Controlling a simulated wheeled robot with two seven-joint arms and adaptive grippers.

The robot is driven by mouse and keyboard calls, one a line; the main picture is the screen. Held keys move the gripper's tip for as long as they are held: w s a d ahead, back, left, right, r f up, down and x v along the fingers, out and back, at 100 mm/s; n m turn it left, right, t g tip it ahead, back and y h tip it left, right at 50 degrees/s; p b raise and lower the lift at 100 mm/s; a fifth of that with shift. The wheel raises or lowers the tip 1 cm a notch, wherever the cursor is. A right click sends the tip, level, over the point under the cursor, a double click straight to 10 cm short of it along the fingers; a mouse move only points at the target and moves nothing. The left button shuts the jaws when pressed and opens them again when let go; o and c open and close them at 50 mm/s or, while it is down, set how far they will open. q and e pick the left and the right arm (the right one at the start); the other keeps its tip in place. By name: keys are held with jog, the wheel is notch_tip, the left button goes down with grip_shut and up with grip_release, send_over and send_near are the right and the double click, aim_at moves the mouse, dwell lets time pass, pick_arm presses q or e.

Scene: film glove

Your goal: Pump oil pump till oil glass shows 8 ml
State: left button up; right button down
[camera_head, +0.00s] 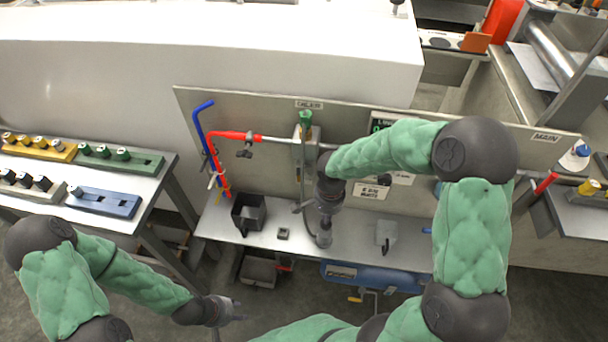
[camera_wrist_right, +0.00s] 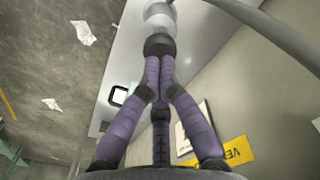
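My right gripper (camera_head: 325,232) points down over the bench in front of the upright panel. In the right wrist view its purple fingers (camera_wrist_right: 158,48) come together at their dark tips. A pale, rounded, shiny piece (camera_wrist_right: 160,18), possibly the oil pump's top, shows just beyond the tips; I cannot tell whether they touch it. A narrow upright unit with a green top (camera_head: 305,120), perhaps the oil glass, is on the panel, and a thin hose curves down beside it. I cannot read an oil level. My left gripper (camera_head: 232,309) is low at left, away from the bench; its fingers are unclear.
A black open box (camera_head: 248,213) and a small dark square piece (camera_head: 283,234) are on the bench. Red and blue pipes (camera_head: 205,140) run at the panel's left. My right arm partly hides a dark display (camera_head: 380,122). A side table (camera_head: 150,200) holds colored blocks. A blue tank (camera_head: 365,276) sits below.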

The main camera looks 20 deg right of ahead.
jog(key=shift+f+b, duration=0.8)
jog(key=shift+f, duration=0.9)
jog(key=shift+r+p, duration=1.05)
jog(key=shift+r, duration=0.9)
notch_tip(320, 180, up, 6)
jog(key=p, duration=0.4)
